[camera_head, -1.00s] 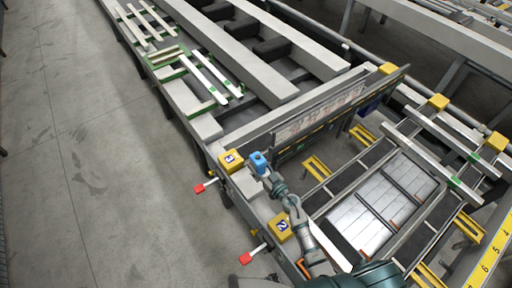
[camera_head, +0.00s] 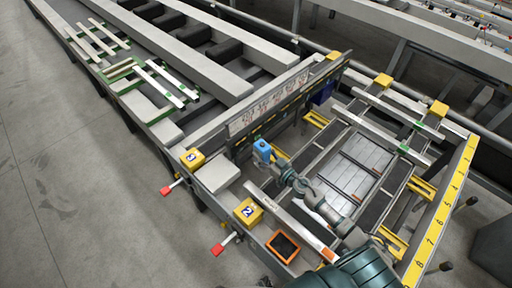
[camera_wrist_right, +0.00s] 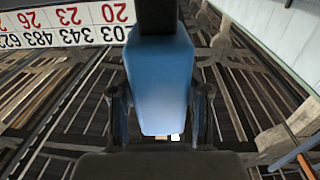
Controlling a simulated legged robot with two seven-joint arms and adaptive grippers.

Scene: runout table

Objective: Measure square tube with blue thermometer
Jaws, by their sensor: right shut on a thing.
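The blue thermometer (camera_head: 261,147) is held upright at the tip of my right gripper (camera_head: 272,160), in front of the long sign-bearing rail. In the right wrist view the thermometer (camera_wrist_right: 160,85) fills the middle, and the fingers of my right gripper (camera_wrist_right: 160,112) are shut on its two sides. A pale bar with an orange end (camera_head: 290,222) lies at the near side of the table; it may be the square tube, but I cannot tell its section. Pale bars with green marks (camera_head: 385,112) lie at the right. My left gripper is not in view.
Yellow blocks numbered 3 (camera_head: 193,158) and 2 (camera_head: 248,211) stand on the near edge, with red-ended handles (camera_head: 217,250) below. An orange-framed dark device (camera_head: 284,246) lies close by. A yellow numbered ruler (camera_head: 440,205) runs along the right. Open floor lies at left.

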